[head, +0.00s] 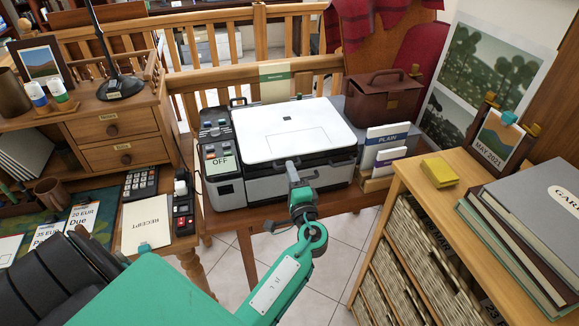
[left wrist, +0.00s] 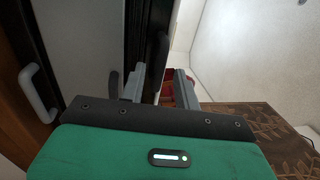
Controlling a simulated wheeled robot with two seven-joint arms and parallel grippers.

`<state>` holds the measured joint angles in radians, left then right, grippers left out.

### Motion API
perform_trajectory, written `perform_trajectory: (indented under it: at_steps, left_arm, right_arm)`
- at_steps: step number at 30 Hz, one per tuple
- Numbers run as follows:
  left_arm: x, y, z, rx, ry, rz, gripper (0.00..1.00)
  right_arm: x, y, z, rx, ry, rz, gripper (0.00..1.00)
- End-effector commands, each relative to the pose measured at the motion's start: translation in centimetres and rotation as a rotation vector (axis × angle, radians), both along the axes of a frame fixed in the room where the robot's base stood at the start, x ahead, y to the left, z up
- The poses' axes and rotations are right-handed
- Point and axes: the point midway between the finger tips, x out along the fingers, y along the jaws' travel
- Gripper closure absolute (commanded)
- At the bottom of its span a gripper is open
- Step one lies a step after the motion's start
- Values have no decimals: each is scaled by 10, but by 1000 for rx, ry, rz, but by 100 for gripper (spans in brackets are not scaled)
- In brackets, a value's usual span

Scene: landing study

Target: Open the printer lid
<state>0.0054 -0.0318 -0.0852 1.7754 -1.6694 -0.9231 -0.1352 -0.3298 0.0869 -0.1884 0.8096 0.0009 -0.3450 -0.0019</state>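The printer (head: 280,145) stands on a wooden table in the middle of the head view. Its white lid (head: 285,128) lies flat and looks closed, with a dark band below its front edge. My left gripper (head: 292,166) is at the front of the printer, near the lid's front edge; contact cannot be told. In the left wrist view the two grey fingers (left wrist: 157,88) stand apart, with a dark edge showing near and between them. Nothing is clearly held. My right gripper is not in view.
A control panel with an OFF label (head: 221,160) is at the printer's left. A paper holder marked PLAIN (head: 388,138) and a brown case (head: 382,97) are at its right. A wooden shelf unit (head: 420,200) fills the right front. A drawer desk (head: 115,135) is at left.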

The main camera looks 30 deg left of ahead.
Motion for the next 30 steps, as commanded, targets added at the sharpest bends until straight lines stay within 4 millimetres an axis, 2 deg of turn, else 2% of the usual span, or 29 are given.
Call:
perform_trajectory:
  at_steps: [6,14,19,20,30]
  left_arm:
    - [10,12,3,-1,1,1,68]
    - [11,13,2,-1,0,0,68]
    - [11,13,3,-1,1,0,98]
    - [11,13,2,-1,1,0,100]
    - [12,12,7,-7,4,0,100]
  right_arm:
    - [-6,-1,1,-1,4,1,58]
    - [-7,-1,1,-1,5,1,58]
    - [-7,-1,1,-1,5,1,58]
    - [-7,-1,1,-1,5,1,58]
    - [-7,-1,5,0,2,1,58]
